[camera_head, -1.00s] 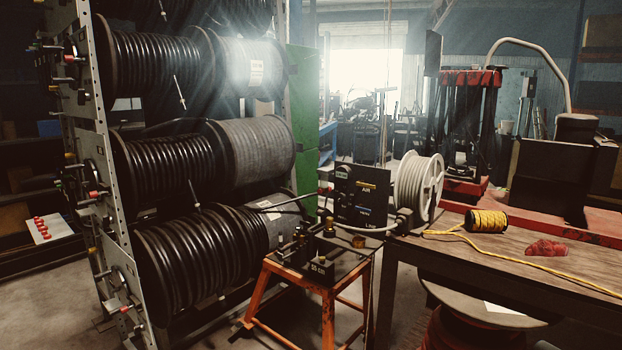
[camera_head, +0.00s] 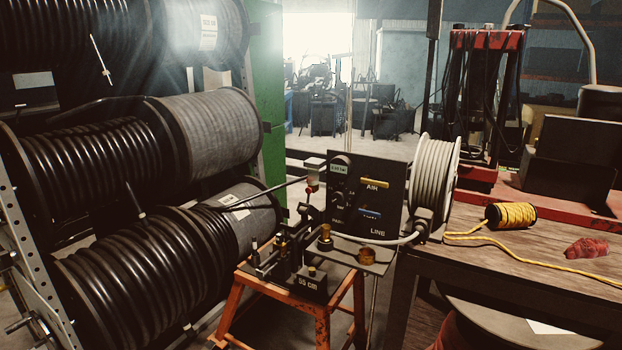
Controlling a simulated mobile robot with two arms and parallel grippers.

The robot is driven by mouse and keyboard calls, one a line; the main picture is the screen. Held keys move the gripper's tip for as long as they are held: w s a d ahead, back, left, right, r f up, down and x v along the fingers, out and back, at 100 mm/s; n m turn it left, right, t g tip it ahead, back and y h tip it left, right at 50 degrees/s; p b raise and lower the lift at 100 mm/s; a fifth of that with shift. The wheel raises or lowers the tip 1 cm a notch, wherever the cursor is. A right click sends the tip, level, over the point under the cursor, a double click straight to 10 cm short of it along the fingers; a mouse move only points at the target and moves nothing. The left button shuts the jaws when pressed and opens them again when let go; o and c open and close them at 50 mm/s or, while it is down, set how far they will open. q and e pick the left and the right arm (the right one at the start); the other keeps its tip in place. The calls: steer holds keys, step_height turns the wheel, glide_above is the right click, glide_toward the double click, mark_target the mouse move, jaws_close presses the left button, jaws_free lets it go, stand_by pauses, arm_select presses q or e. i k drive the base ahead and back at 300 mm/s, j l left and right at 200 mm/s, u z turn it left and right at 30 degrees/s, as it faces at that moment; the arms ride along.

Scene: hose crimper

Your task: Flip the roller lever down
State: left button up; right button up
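A dark crimping machine (camera_head: 290,262) sits on an orange stand (camera_head: 322,326) at the lower middle, with a "55 cm" label on its front plate. A small upright part with a red piece (camera_head: 311,187) rises at its back, below a grey block (camera_head: 315,163). A thin dark rod or hose (camera_head: 262,193) runs from the lower reel to this part. I cannot tell for certain which part is the roller lever, or its position. Brass-coloured fittings (camera_head: 367,255) stand on the plate at the right. Neither of my grippers is in view.
A rack of hose reels (camera_head: 205,140) fills the left. A black panel marked AIR and LINE (camera_head: 377,205) stands behind the machine, beside a pale hose reel (camera_head: 435,185). A wooden bench (camera_head: 520,262) with yellow rope (camera_head: 511,215) and a red cloth (camera_head: 587,248) is at right.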

mark_target(303, 209)
steer(key=i+j+z, duration=0.15)
steer(key=z, duration=0.65)
steer(key=i+j+z, duration=0.15)
steer(key=j, duration=0.2)
steer(key=i+j+z, duration=0.2)
steer(key=j, duration=0.15)
steer(key=i+j+z, duration=0.15)
steer(key=j, duration=0.25)
steer(key=j+z, duration=0.15)
steer(key=j, duration=0.2)
steer(key=i+j, duration=0.1)
steer(key=j, duration=0.25)
steer(key=i+j, duration=0.15)
steer(key=j, duration=0.2)
